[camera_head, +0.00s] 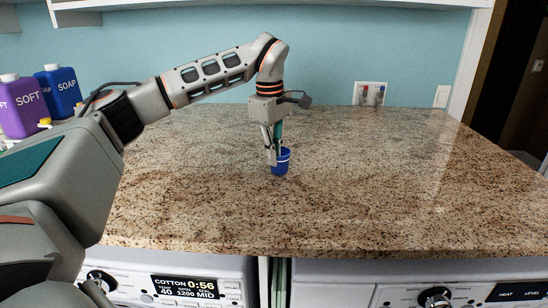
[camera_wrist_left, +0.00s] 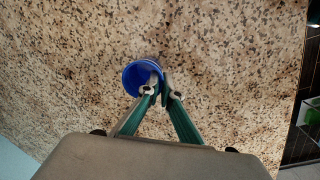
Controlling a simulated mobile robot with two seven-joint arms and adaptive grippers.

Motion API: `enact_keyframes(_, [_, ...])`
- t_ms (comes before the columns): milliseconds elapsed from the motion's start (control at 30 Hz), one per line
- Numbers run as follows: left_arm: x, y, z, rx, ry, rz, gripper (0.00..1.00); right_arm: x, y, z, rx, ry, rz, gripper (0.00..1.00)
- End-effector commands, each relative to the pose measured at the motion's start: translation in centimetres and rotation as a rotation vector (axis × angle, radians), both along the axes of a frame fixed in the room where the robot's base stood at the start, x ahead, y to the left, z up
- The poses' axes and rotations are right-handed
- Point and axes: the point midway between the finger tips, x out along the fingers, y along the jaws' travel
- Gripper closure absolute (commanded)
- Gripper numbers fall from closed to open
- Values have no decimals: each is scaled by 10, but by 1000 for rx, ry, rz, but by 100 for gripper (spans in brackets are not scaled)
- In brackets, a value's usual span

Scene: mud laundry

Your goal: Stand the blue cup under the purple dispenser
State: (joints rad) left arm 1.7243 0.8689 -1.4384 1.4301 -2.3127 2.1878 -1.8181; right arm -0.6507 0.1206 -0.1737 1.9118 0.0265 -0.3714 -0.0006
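The blue cup (camera_head: 281,168) is upright near the middle of the counter. My left gripper (camera_head: 274,154) points down at its rim. In the left wrist view, the cup (camera_wrist_left: 130,76) shows its open mouth, and the fingers of the left gripper (camera_wrist_left: 160,83) come close together with one tip inside the rim and one outside, shut on the cup wall. I cannot tell whether the cup's base touches the counter. The purple dispenser (camera_head: 22,106), labelled SOFT, stands at the far left, its lower part hidden by my left arm. My right gripper is not in view.
A blue SOAP dispenser (camera_head: 59,91) stands beside the purple one, with yellow taps low in front. The speckled stone counter (camera_head: 400,180) is clear to the right. Washing machines (camera_head: 190,285) stand under its front edge.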

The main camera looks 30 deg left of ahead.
Motion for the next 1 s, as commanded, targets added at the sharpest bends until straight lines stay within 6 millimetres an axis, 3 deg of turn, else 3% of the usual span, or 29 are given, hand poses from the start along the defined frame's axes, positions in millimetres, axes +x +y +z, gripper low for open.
enact_keyframes(433, [0,0,-9,0,-1,0,100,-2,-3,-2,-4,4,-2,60])
enact_keyframes(500, [0,0,-9,0,-1,0,81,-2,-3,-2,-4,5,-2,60])
enact_keyframes(533, [0,0,-9,0,-1,0,79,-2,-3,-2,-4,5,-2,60])
enact_keyframes(867, [0,0,-8,0,-1,0,79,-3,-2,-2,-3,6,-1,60])
enact_keyframes(1000, [0,0,2,0,-3,1,79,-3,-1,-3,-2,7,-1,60])
